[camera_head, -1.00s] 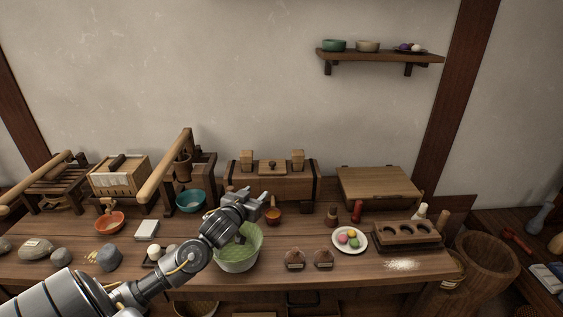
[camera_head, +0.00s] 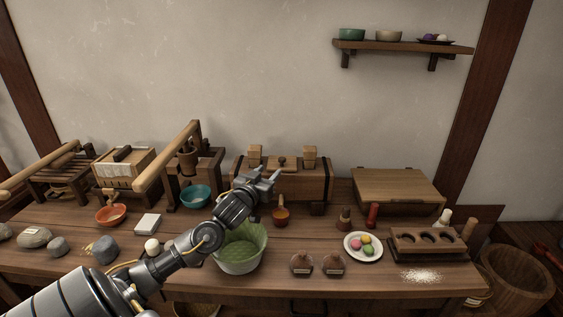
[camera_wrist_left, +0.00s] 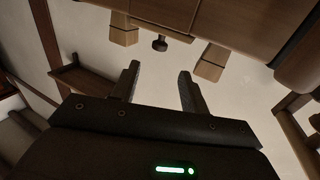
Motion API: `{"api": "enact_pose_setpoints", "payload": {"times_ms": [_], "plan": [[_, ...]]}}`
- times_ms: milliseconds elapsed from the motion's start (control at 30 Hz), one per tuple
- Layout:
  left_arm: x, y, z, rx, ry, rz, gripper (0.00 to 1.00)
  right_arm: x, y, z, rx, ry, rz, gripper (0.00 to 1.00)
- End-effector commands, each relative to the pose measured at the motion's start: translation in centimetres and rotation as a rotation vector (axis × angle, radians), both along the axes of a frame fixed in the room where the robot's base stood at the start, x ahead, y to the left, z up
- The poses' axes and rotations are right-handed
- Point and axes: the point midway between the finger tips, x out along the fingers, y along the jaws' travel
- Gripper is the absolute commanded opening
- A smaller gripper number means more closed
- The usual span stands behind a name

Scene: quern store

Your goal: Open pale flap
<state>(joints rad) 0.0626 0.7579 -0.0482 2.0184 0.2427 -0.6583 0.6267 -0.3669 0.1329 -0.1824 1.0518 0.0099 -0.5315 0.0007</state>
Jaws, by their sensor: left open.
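A long wooden box (camera_head: 292,190) stands at the back of the bench. Two pale upright wooden pieces (camera_head: 310,155) and a small dark knob (camera_head: 282,162) show along its top. They also show upside down in the left wrist view, as a pale piece (camera_wrist_left: 212,62) and the knob (camera_wrist_left: 159,44). A low chest with a flat, lighter wooden lid (camera_head: 398,186) lies shut to its right. I cannot tell for sure which part is the pale flap. My left gripper (camera_head: 267,181) is open and empty in front of the long box's left part, partly covering it. My right gripper is not seen.
A teal bowl (camera_head: 195,196) and a wooden lever press (camera_head: 170,155) stand to the left. A plate of coloured balls (camera_head: 363,247) sits to the right.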

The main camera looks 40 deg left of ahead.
Motion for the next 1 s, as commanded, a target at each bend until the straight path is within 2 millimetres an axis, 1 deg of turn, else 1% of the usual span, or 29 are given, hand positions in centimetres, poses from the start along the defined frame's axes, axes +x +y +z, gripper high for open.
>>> {"api": "enact_pose_setpoints", "payload": {"times_ms": [167, 400, 600, 800, 1000], "plan": [[2.1, 0.6, 0.2, 0.000, -0.001, 0.001, 0.45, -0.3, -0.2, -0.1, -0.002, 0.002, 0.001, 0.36], [6.5, 1.7, 0.2, -0.001, -0.001, 0.001, 0.45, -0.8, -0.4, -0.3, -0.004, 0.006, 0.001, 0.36], [9.2, 2.4, 0.1, -0.001, 0.000, 0.001, 0.45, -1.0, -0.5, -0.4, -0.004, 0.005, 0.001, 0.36], [10.2, 2.6, 0.1, 0.000, 0.000, -0.001, 0.45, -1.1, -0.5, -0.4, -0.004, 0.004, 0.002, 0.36], [10.3, 2.6, 0.1, 0.000, 0.000, -0.001, 0.45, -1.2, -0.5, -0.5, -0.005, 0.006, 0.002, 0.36]]}}
